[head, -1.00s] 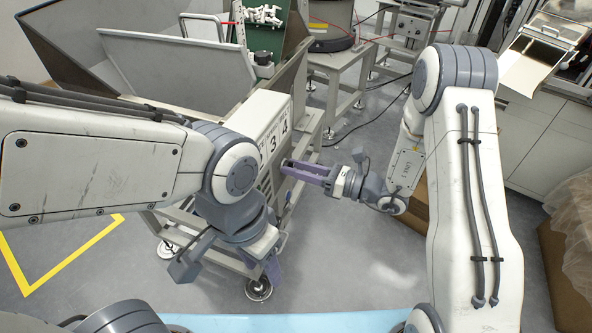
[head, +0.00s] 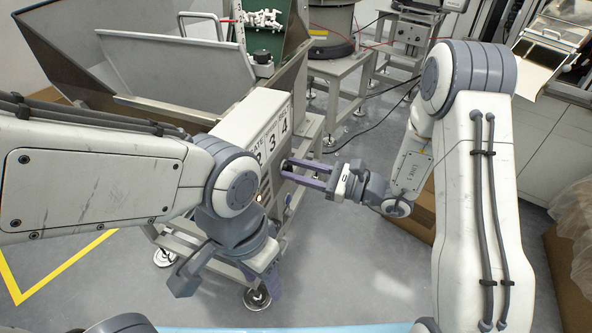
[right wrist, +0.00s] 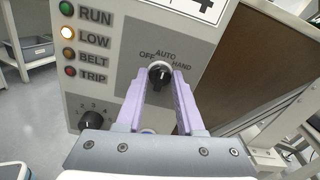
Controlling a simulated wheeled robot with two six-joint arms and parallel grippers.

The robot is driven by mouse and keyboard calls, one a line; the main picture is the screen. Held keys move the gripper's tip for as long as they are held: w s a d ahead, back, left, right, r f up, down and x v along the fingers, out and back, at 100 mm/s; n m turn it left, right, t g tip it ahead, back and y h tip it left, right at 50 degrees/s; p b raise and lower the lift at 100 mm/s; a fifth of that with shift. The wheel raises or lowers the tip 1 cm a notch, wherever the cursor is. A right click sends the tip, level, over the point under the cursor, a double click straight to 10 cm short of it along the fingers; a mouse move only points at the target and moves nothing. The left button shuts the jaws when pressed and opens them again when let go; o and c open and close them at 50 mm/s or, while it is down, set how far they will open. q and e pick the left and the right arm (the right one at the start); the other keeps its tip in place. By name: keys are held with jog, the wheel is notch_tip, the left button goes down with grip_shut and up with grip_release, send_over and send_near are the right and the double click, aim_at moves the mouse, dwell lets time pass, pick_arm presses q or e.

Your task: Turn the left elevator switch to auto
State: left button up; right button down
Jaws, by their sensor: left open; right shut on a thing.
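The switch (right wrist: 160,75) is a black knob on a grey control panel, labelled OFF at left, AUTO at top and HAND at right. In the right wrist view my right gripper (right wrist: 161,80) has its two purple fingers on either side of the knob, shut on it. The knob's pointer seems to stand near upright, toward AUTO, but the fingers partly hide it. In the head view my right gripper (head: 288,169) reaches the panel face and the switch is hidden. My left gripper (head: 262,285) hangs open and empty, low in front of the stand.
The panel box (head: 250,118) sits beside a steel hopper (head: 180,70). A second, numbered knob (right wrist: 91,122) is below left. A cardboard box (head: 420,215) stands behind my right arm.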

jog(key=c, duration=0.5)
grip_release()
jog(key=v, duration=1)
jog(key=shift+s+d, duration=0.1)
jog(key=shift+d, duration=0.15)
